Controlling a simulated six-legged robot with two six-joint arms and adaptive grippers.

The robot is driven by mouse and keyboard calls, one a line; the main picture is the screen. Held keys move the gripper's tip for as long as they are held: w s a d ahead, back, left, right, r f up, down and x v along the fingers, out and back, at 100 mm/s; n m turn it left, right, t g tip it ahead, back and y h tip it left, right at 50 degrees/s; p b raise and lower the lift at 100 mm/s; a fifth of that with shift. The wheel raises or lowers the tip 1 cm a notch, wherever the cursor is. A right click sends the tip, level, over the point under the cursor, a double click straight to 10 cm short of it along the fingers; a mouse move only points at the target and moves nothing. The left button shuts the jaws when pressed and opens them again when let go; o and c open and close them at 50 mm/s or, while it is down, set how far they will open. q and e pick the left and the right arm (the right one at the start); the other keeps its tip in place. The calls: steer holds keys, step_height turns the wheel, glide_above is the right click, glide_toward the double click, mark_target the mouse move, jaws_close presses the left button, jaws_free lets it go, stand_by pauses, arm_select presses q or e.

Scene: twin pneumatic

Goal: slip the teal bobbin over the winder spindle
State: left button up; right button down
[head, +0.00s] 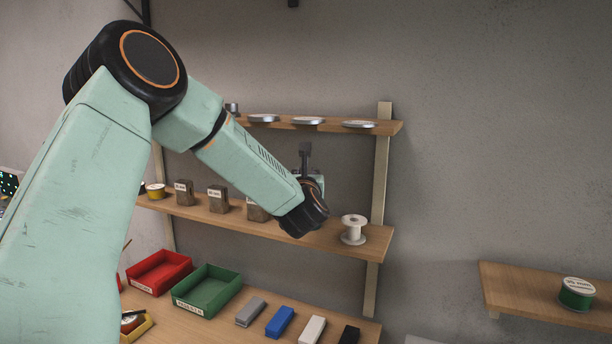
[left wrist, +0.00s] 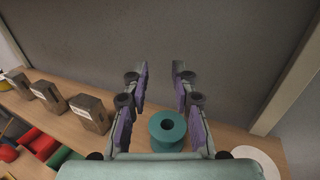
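The teal bobbin (left wrist: 167,131) shows in the left wrist view, seen from above with a dark hole in its middle. It appears to stand on the wooden shelf, between the two fingers of my left gripper (left wrist: 161,72). The fingers are apart, with a gap on each side of the bobbin, and I see no grip on it. In the head view my left arm reaches to the middle shelf, and its wrist hides the bobbin and the fingers. I cannot make out the winder spindle in either view. My right gripper is not in view.
A white spool (head: 353,231) stands on the middle shelf (head: 372,245), right of my wrist. Brown blocks (head: 218,199) stand to the left. Red (head: 160,271) and green (head: 207,290) trays lie below. A green-wound spool (head: 577,293) sits on the right shelf (head: 500,286).

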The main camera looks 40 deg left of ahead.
arm_select(q)
steer(key=o, duration=0.7)
steer(key=shift+s+d+r, duration=0.15)
steer(key=shift+d+r, duration=0.05)
steer(key=shift+d, duration=0.1)
steer(key=o, duration=0.4)
steer(key=shift+a+f, duration=0.2)
steer(key=shift+a, duration=0.05)
steer(key=shift+c, duration=0.2)
steer(key=shift+s+d+r, duration=0.15)
steer(key=shift+s+d, duration=0.05)
steer(key=shift+d, duration=0.2)
steer(key=v, duration=1.1)
